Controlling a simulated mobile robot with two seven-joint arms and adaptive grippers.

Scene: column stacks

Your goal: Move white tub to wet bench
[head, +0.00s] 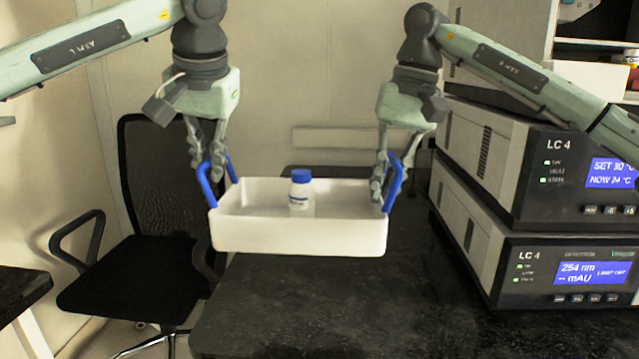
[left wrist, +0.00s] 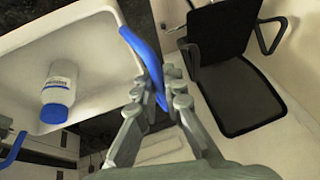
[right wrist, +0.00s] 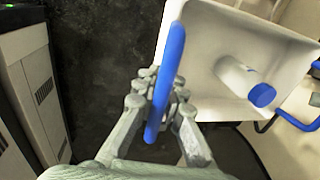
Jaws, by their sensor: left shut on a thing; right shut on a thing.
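The white tub (head: 300,236) has blue handles at both ends and a white bottle with a blue cap (head: 300,190) standing inside it. The tub is level, over the left part of the dark bench, its left end past the bench's edge; I cannot tell how far above the top it is. My left gripper (head: 215,175) is shut on the left blue handle (left wrist: 141,50). My right gripper (head: 380,190) is shut on the right blue handle (right wrist: 166,85). The bottle also shows in the left wrist view (left wrist: 58,92) and the right wrist view (right wrist: 241,80).
Stacked LC 4 instruments (head: 540,270) stand on the right of the dark bench (head: 420,320), close to my right arm. A black office chair (head: 140,270) is left of the bench. Another dark surface (head: 20,290) shows at the far left. The bench front is clear.

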